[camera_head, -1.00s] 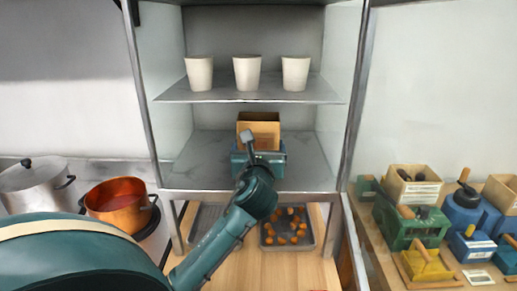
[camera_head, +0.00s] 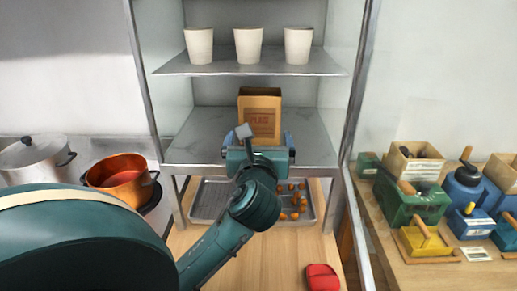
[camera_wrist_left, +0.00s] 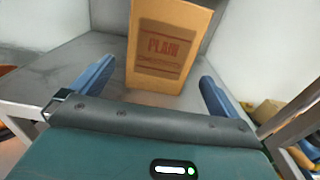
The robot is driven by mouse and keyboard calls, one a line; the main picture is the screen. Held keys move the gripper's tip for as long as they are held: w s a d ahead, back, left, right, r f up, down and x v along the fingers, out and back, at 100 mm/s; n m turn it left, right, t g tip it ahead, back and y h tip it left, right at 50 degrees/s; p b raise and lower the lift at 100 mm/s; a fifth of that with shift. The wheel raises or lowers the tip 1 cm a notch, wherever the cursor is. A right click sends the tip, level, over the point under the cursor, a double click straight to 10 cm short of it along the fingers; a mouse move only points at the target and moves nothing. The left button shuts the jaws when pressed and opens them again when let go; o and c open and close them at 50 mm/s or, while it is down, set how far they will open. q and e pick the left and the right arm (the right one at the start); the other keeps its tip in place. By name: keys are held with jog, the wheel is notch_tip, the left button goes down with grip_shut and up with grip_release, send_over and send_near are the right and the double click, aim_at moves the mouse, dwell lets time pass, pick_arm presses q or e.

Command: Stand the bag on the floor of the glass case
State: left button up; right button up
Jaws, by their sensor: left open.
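A brown paper bag (camera_head: 261,117) with a printed label stands upright on the marble-grey floor of the glass case (camera_head: 203,140), below the shelf with the cups. In the left wrist view the bag (camera_wrist_left: 166,45) stands straight ahead, beyond the fingers. My left gripper (camera_head: 259,147) is at the front edge of the case floor, in front of the bag. In the left wrist view its blue fingers (camera_wrist_left: 155,88) are spread wide, with nothing between them and clear of the bag on both sides. My right gripper is not in view.
Three white cups (camera_head: 248,45) stand on the upper shelf. A metal tray (camera_head: 213,198) with several chestnuts lies under the case. A red object (camera_head: 322,278) lies on the wooden counter. A copper pot (camera_head: 121,177) is left; green and blue boxes (camera_head: 410,203) are right.

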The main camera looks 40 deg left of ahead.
pick_arm(q)
jog(key=shift+v, duration=1.7)
